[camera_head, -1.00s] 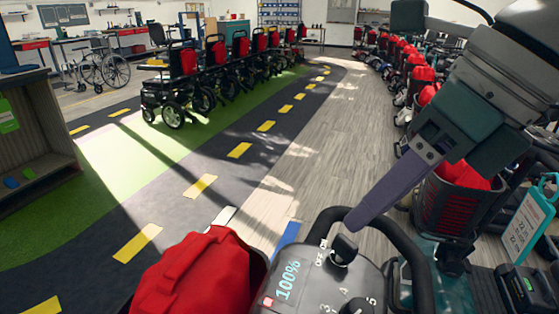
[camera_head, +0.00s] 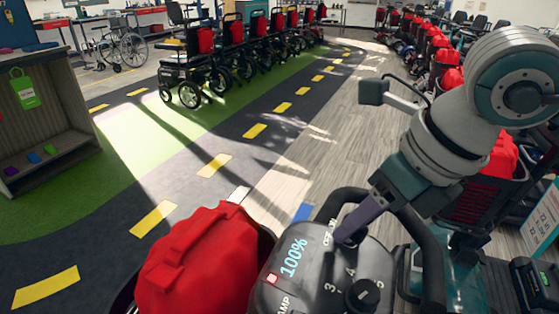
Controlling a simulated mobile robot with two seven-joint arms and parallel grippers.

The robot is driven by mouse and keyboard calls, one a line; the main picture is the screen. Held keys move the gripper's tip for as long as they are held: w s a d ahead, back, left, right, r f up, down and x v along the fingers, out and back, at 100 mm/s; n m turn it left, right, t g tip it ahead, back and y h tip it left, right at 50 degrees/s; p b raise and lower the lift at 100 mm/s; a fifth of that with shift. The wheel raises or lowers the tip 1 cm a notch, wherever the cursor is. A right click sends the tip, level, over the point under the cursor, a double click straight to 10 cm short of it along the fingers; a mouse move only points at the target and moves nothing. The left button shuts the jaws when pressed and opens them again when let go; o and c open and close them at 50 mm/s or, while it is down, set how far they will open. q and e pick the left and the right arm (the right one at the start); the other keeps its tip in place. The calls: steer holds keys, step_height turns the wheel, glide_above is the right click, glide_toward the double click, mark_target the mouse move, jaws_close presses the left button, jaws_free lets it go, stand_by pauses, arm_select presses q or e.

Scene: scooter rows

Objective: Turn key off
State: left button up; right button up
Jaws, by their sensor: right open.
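The scooter's dark control console (camera_head: 275,290) fills the bottom middle, with a lit "100%" readout and a round numbered dial (camera_head: 363,294). The small OFF/ON label (camera_head: 329,236) is at the console's upper edge. My right gripper (camera_head: 347,238) reaches down from the upper right, with its purple finger at the key spot beside this label. The jaws are open. The key is mostly hidden by the finger, so I cannot tell its turn position or whether the finger touches it. My left gripper is not in view.
A red bag (camera_head: 200,262) sits in the basket ahead of the console. Black handlebar loops (camera_head: 432,262) curve close around my right gripper. A row of wheelchairs (camera_head: 232,55) stands at the back, and scooters with red bags line the right. The grey floor (camera_head: 345,130) ahead is clear.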

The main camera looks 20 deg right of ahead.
jaws_close()
stand_by(0.3)
